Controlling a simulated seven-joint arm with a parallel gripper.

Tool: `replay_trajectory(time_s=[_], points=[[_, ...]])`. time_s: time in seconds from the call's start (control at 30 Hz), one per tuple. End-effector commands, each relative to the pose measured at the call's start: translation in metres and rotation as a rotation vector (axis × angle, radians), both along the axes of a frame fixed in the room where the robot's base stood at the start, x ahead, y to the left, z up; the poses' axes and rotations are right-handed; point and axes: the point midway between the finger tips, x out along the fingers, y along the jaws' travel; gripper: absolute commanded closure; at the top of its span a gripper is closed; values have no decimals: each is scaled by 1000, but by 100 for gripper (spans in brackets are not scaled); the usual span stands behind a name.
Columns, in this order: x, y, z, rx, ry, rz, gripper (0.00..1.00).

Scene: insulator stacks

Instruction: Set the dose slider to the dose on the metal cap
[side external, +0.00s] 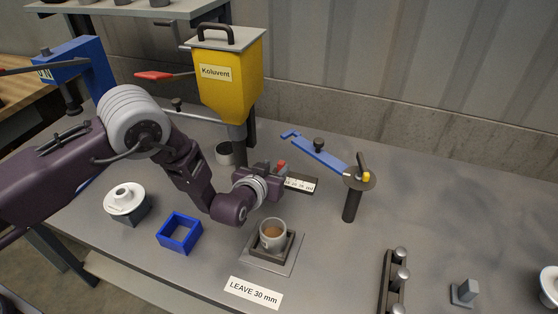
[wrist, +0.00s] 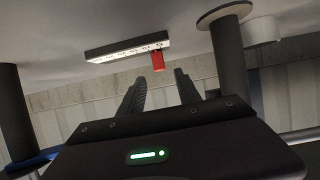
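The dose slider is a red tab on a dark bar with a white printed scale (side external: 300,184). The red tab (side external: 281,166) shows just beyond my gripper (side external: 268,169) in the side view. In the wrist view the scale bar (wrist: 128,48) is at the top, with the red tab (wrist: 158,61) near its right end. My gripper (wrist: 160,76) is open, its fingers apart and pointing toward the tab, which appears just past the fingertips. Contact cannot be told. The scale figures are too small to read. I cannot make out a dose marking on any metal cap.
A yellow hopper (side external: 229,83) labelled Koluvent stands behind my arm. The table's right middle is clear.

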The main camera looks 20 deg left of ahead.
Motion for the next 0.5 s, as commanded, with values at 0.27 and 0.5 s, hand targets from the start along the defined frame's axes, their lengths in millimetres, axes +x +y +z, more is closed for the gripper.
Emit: replay_trajectory(time_s=[0.27,0.5], points=[[38,1,-23,8,-22,8,60],[63,1,-33,8,-20,4,60]])
